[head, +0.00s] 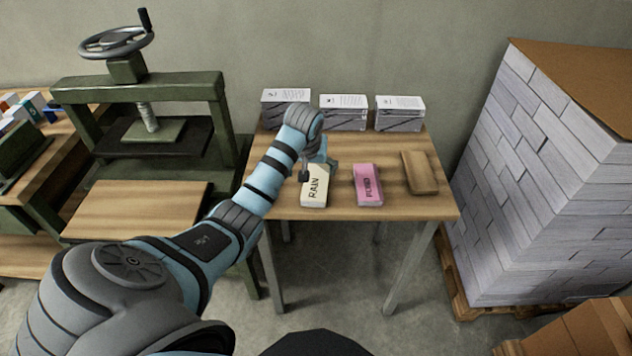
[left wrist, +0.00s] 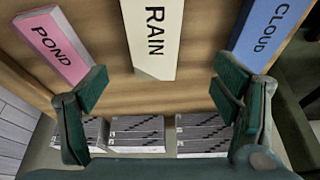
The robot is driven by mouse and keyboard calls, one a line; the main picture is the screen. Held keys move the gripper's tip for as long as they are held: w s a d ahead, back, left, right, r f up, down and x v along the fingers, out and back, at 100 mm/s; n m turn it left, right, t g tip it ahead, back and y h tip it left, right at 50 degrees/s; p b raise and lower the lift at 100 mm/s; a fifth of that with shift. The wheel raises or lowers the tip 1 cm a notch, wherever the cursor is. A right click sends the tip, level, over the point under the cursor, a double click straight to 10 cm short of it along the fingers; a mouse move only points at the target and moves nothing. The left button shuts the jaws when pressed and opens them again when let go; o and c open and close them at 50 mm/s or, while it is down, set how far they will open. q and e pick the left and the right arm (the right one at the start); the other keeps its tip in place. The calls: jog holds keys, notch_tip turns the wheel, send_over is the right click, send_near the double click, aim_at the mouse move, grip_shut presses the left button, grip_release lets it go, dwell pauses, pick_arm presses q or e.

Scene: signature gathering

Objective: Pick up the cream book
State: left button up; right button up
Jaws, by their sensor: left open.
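The cream book (head: 314,192), marked RAIN, lies on the wooden table near its front left. It also shows in the left wrist view (left wrist: 153,38), at the top middle. My left gripper (head: 319,168) is over the far end of the cream book. In the left wrist view my left gripper (left wrist: 163,86) has its fingers spread wide with nothing between them, and the cream book is beyond the fingertips. Part of the book is cut off by that view's top edge. My right gripper is in neither view.
A pink book (head: 368,186) marked POND lies right of the cream one. A blue book (left wrist: 268,32) marked CLOUD lies on its other side. A brown block (head: 419,174) is at the table's right. Several paper stacks (head: 343,116) line the back. A press (head: 140,95) stands left.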

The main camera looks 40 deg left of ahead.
aim_at(316, 182)
pick_arm(q)
jog(key=x, duration=0.3)
jog(key=b+x, duration=0.1)
jog(key=x, duration=0.2)
jog(key=b+x, duration=0.1)
jog(key=x, duration=0.2)
jog(key=shift+w+d, duration=0.35)
jog(key=shift+c, duration=0.8)
jog(key=shift+r, duration=0.1)
jog(key=c, duration=1.2)
jog(key=shift+r, duration=0.1)
